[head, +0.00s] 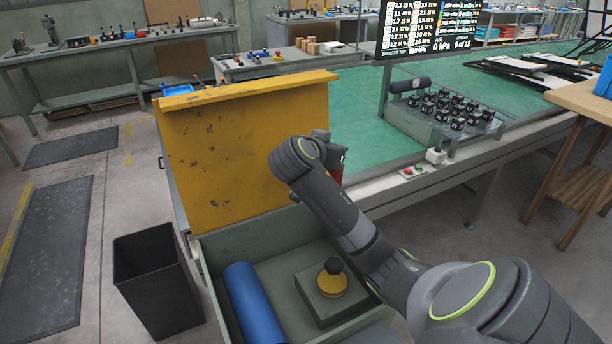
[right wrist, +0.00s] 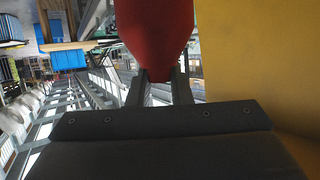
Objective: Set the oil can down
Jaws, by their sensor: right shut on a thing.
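My right gripper (right wrist: 159,86) is shut on the red oil can (right wrist: 157,35), whose rounded red body fills the top middle of the right wrist view. In the head view only a small red part of the can (head: 337,176) shows past my right arm, beside the yellow panel and near the edge of the green bench; the rest is hidden. I cannot see anything under the can. My left gripper is not in view.
The upright yellow panel (head: 235,150) stands close beside the can. Below is a green open box (head: 215,247) holding a blue roll (head: 252,303) and a block with a yellow-black knob (head: 332,280). The green bench top (head: 375,140) is bare near the can. A black bin (head: 155,275) stands left.

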